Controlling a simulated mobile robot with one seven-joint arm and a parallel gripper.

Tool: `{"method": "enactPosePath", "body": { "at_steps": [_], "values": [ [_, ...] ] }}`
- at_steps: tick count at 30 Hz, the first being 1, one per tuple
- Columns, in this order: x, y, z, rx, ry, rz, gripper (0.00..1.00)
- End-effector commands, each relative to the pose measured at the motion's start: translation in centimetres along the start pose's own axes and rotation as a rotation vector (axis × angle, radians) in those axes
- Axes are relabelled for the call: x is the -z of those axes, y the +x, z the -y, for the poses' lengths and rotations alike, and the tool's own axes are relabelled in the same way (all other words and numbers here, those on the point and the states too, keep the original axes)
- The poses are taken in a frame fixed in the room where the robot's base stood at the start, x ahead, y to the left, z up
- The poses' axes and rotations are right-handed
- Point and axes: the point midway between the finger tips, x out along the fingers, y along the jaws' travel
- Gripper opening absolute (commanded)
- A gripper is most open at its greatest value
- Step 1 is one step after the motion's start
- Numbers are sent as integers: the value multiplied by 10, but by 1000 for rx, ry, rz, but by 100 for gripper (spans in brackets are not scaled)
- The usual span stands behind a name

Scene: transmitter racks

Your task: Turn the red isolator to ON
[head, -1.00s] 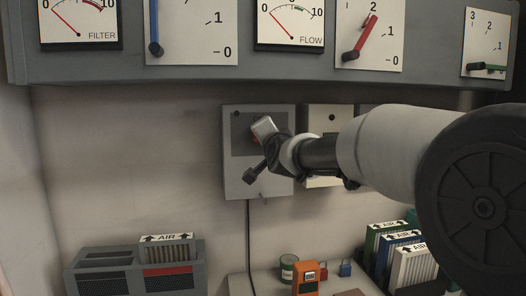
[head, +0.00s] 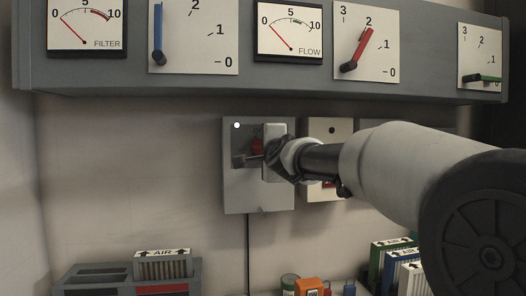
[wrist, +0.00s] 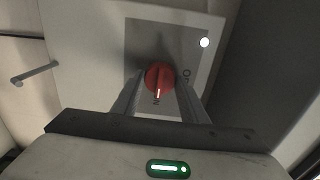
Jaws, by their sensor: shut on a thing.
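The red isolator (wrist: 158,76) is a round red knob on a grey wall box (head: 244,198). In the head view the knob (head: 257,146) shows partly behind my gripper (head: 262,152). In the wrist view my gripper (wrist: 159,82) has one finger on each side of the knob and is shut on it. The knob's white mark points down in that picture, toward a partly hidden label that ends in N. Another label, starting with O, lies to the knob's right. A lamp (head: 237,125) at the box's upper left glows white; it also glows in the wrist view (wrist: 205,42).
A second wall box (head: 318,132) stands just right, partly behind my arm. Above, a grey panel (head: 290,84) carries gauges and coloured levers. Below are a grey filter housing (head: 80,278), an orange device (head: 311,286) and upright filters (head: 400,262). The wall left of the isolator is clear.

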Motion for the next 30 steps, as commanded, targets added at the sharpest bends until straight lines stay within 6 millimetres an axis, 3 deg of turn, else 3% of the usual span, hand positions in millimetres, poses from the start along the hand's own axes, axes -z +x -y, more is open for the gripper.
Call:
{"method": "enactPosePath", "body": {
  "at_steps": [12, 13, 16, 30],
  "values": [
    [0, 0, 1, 1, 9, 0, 17],
    [0, 0, 1, 1, 9, 0, 44],
    [0, 0, 1, 1, 8, 0, 58],
    [0, 0, 0, 1, 7, 0, 58]
  ]
}}
